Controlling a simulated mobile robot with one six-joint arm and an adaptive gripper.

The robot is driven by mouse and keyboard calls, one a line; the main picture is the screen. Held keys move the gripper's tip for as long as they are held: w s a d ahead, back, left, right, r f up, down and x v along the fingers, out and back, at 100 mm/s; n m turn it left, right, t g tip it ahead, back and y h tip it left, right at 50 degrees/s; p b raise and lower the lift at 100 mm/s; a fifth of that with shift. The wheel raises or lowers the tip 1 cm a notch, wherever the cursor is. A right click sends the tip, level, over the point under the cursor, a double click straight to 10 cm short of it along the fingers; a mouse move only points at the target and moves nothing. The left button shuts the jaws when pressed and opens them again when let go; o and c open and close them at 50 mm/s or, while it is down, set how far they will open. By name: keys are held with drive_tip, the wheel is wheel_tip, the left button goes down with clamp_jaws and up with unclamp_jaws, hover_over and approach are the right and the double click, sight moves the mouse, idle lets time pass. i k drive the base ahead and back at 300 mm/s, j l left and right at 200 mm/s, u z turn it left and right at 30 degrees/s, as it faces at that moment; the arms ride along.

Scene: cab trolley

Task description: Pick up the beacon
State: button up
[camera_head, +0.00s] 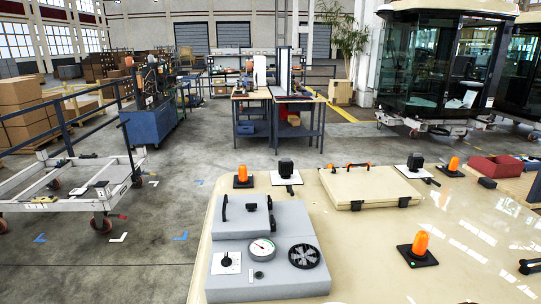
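Three orange beacons on black square bases stand upright on the cream surface. The nearest beacon (420,244) is at the right of the middle, with a small green spot on its base. A second beacon (242,174) stands at the back left, behind the grey panel box. A third beacon (453,165) stands at the back right, near a red bin. All three are in plain view with nothing touching their domes. I cannot make out my gripper in this view.
The cream surface (360,262) is bare around the nearest beacon. A grey panel box (233,285) with a gauge and handwheel is left. A raised hatch (370,185) with handles lies behind. A red bin (495,168) and dark handle (528,266) are right. A trolley frame (68,205) stands left.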

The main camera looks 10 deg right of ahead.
sight(420, 245)
drive_tip(key=l+z, duration=0.1)
drive_tip(key=l, duration=0.5)
drive_tip(key=l+z, duration=0.1)
drive_tip(key=l, duration=0.45)
drive_tip(key=i+l+z, duration=0.15)
drive_tip(key=l, duration=0.45)
drive_tip(key=i+l+z, duration=0.1)
drive_tip(key=l, duration=0.45)
